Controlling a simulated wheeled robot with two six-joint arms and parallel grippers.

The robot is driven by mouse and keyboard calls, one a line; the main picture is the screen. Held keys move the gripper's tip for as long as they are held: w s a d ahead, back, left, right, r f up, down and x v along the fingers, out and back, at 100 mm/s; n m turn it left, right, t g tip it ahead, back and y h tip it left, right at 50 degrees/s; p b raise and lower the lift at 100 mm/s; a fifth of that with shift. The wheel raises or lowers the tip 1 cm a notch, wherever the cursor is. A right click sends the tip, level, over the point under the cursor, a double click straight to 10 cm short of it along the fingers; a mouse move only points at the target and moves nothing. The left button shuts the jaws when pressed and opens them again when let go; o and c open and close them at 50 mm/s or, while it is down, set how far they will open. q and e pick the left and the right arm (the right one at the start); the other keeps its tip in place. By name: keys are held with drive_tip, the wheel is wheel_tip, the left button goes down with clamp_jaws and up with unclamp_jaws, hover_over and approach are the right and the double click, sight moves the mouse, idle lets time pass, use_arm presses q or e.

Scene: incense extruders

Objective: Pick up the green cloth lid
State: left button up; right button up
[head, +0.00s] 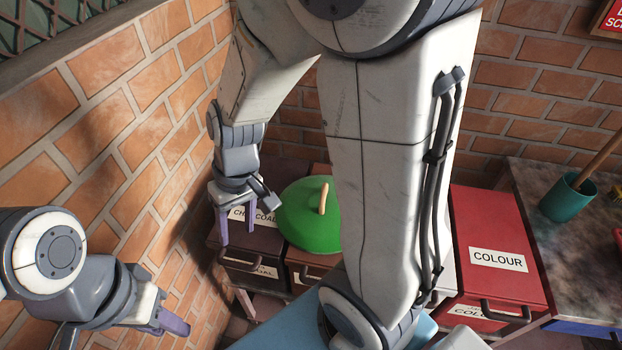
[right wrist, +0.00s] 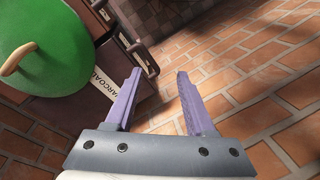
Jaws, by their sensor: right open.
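The green cloth lid (head: 303,222) is a domed round piece with a tan loop handle (head: 323,197). It sits on top of a brown bin between the charcoal bin and my right arm, which hides its right side. In the right wrist view the lid (right wrist: 60,40) shows at the upper left, cut by the frame edge. My right gripper (head: 239,236) is open and empty, left of the lid over the charcoal bin and apart from it. It also shows in the right wrist view (right wrist: 160,73). My left gripper (head: 172,322) is at the lower left, far from the lid; its jaw gap is unclear.
The dark charcoal bin (head: 262,240) stands left of the lid, close to the brick wall (head: 110,130). A red bin labelled COLOUR (head: 490,225) stands to the right. Beyond it, a worktop (head: 590,240) holds a teal pot (head: 567,200).

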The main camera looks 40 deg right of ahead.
drive_tip(key=w+d+m+p, duration=0.4)
drive_tip(key=d, duration=0.6)
drive_tip(key=m+t+p, duration=0.1)
drive_tip(key=m+p, duration=0.3)
drive_tip(key=m, duration=0.2)
approach(324, 195)
drive_tip(key=f, duration=0.1)
drive_tip(key=shift+h, duration=0.3)
drive_tip(key=f, duration=0.2)
drive_tip(key=a+f+b, duration=0.1)
drive_tip(key=f, duration=0.1)
drive_tip(key=shift+a+f+b, duration=0.1)
drive_tip(key=shift+a+b, duration=0.1)
drive_tip(key=shift+b, duration=0.1)
drive_tip(key=f, duration=0.1)
drive_tip(key=f+b, duration=0.1)
drive_tip(key=f, duration=0.1)
drive_tip(key=w+f, duration=0.1)
drive_tip(key=f, duration=0.1)
drive_tip(key=shift+w+a+f, duration=0.1)
drive_tip(key=shift+a+f, duration=0.15)
drive_tip(key=shift+a, duration=0.05)
use_arm(q)
wheel_tip(324, 195, up, 7)
use_arm(e)
clamp_jaws()
use_arm(q)
drive_tip(key=shift+s, duration=0.1)
